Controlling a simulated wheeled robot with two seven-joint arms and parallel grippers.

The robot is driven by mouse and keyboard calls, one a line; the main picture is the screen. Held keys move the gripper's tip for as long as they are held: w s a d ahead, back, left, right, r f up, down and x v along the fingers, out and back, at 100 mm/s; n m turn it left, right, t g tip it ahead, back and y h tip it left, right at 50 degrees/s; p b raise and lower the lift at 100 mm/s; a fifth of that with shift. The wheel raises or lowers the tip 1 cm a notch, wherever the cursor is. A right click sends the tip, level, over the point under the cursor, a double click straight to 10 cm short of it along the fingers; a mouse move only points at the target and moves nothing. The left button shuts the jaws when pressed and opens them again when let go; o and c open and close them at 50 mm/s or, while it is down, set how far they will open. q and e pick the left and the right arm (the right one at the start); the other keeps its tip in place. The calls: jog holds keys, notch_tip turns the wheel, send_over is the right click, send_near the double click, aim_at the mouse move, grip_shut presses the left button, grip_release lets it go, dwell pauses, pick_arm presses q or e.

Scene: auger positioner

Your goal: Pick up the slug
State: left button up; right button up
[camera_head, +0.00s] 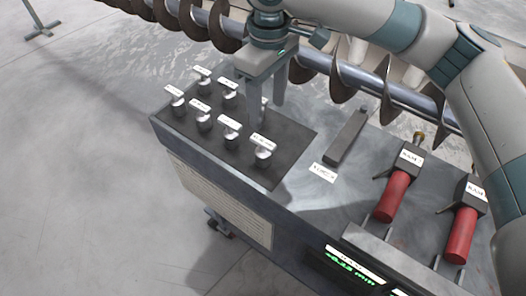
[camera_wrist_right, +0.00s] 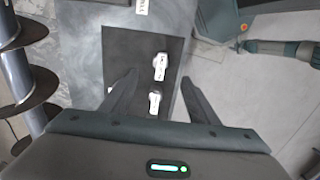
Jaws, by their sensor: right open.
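Several short metal slugs with white label tags stand upright on a dark mat (camera_head: 190,133) at the left end of a grey bench. The nearest slug (camera_head: 263,156) is at the mat's front right; another slug (camera_head: 229,130) is to its left. The labels are too small to read. My right gripper (camera_head: 264,108) points down above the mat's back right part, open and empty. In the right wrist view its fingers (camera_wrist_right: 158,84) are spread wide, with one slug (camera_wrist_right: 160,68) ahead and another slug (camera_wrist_right: 155,102) between them, lower in the picture. My left gripper is not visible.
A large auger (camera_head: 345,78) runs behind the bench. A dark grey bar (camera_head: 347,136) and two red-handled tools (camera_head: 394,194) (camera_head: 461,232) lie to the right. A green display (camera_head: 350,268) sits at the front edge. Open floor (camera_head: 80,190) is on the left.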

jog(key=p, duration=0.2)
send_over(266, 141)
notch_tip(266, 141, down, 6)
jog(key=shift+s+d+r, duration=0.15)
jog(key=shift+r, duration=0.05)
notch_tip(266, 141, down, 6)
jog(key=shift+r+p, duration=0.25)
jog(key=shift+p, duration=0.2)
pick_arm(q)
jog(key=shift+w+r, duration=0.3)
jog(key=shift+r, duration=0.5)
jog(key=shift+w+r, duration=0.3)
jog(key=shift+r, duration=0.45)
pick_arm(e)
jog(key=shift+f, duration=0.55)
jog(key=shift+a+f+p, duration=0.2)
jog(key=shift+f+p, duration=0.15)
jog(key=shift+p, duration=0.05)
jog(key=f, duration=0.1)
jog(key=f+p, duration=0.1)
jog(key=f, duration=0.2)
jog(key=shift+a+p, duration=0.35)
jog(key=shift+w+f, duration=0.2)
jog(key=shift+f, duration=0.05)
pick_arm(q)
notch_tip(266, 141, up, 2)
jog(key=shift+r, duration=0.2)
